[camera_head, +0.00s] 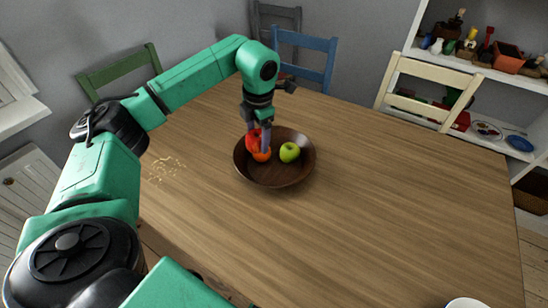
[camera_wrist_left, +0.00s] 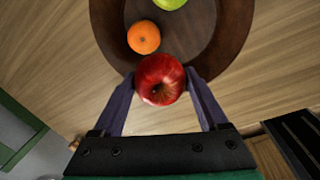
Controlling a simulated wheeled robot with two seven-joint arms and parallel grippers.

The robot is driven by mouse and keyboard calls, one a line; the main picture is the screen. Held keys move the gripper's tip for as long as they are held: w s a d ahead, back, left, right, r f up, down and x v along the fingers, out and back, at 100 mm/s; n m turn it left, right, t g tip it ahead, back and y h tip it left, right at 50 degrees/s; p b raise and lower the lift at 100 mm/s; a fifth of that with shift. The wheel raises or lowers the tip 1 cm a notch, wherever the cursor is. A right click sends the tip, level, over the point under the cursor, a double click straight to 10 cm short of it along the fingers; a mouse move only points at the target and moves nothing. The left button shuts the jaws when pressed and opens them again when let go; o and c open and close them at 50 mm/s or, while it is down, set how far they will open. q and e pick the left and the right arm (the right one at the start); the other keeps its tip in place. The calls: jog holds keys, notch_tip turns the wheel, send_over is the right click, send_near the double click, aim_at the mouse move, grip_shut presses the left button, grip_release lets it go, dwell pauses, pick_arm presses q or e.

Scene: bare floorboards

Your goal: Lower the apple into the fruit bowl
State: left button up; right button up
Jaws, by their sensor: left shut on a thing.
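The red apple (camera_head: 252,138) is held between the two fingers of my left gripper (camera_head: 260,140), at the left side of the dark wooden fruit bowl (camera_head: 304,168). In the left wrist view the apple (camera_wrist_left: 160,79) sits between the fingertips and overlaps the bowl's near rim (camera_wrist_left: 112,52). I cannot tell whether it touches the bowl. An orange (camera_head: 262,155) and a green apple (camera_head: 289,152) lie in the bowl; the orange (camera_wrist_left: 144,37) is close beside the held apple in the wrist view. My right gripper is out of view.
The bowl stands on a wooden table (camera_head: 390,200) with much clear surface to its right. Small crumb-like bits (camera_head: 165,168) lie left of it. Green (camera_head: 118,70), blue (camera_head: 305,60) and cream (camera_head: 430,85) chairs stand around the table. A white plate (camera_head: 468,303) shows at the bottom.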

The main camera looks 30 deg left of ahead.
aim_at(260, 170)
pick_arm(q)
jog(key=shift+s+r, duration=0.1)
dwell(0.3)
jog(key=shift+f, duration=0.2)
jog(key=shift+f+b, duration=1.2)
jog(key=shift+f, duration=1.15)
jog(key=shift+f+b, duration=0.75)
jog(key=shift+f, duration=0.05)
